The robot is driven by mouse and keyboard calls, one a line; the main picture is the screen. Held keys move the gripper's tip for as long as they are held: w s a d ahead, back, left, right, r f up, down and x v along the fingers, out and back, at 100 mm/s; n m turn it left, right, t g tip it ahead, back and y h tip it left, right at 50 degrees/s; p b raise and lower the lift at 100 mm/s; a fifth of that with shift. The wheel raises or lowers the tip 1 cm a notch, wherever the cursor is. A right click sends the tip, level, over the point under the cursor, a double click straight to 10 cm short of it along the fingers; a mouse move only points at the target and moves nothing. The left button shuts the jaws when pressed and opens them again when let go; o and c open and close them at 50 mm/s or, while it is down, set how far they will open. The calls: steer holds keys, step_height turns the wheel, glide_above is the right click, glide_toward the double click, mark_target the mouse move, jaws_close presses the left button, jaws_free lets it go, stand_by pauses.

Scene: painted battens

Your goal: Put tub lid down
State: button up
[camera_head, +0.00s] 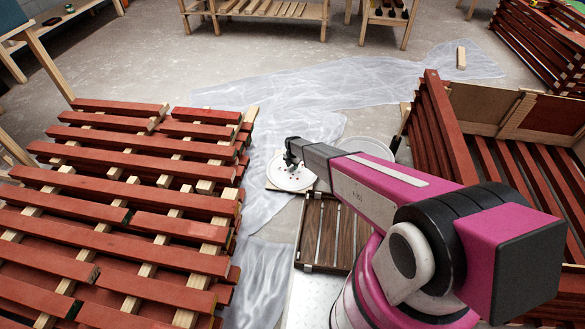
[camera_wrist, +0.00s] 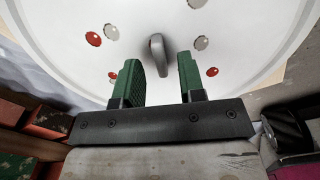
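The tub lid (camera_head: 293,182) is a white disc with small red and grey spots. In the head view it lies level at the end of my arm. In the wrist view the lid (camera_wrist: 235,75) fills most of the picture, with a grey knob (camera_wrist: 157,47) at its middle. My gripper (camera_wrist: 160,60) has green fingers, open and standing apart. The knob appears between and slightly beyond the fingertips, with a gap on each side. In the head view my gripper (camera_head: 291,160) is over the lid, and its fingers are too small to judge there.
Another pale round thing (camera_head: 366,148) is partly behind my arm. Stacks of red battens (camera_head: 120,200) fill the left, with a red slatted crate (camera_head: 437,125) on the right. Dark slats (camera_head: 325,228) lie below the lid. Plastic sheeting (camera_head: 340,85) covers part of the open floor.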

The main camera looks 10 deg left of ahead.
step_height(320, 180, up, 11)
steer(key=s+d+r+m, duration=0.4)
steer(key=d+r+m, duration=0.3)
steer(key=d+r, duration=0.4)
steer(key=s+d+r+m, duration=2.2)
steer(key=d+r+m, duration=0.2)
steer(key=d+r, duration=0.2)
steer(key=shift+s+r, duration=0.15)
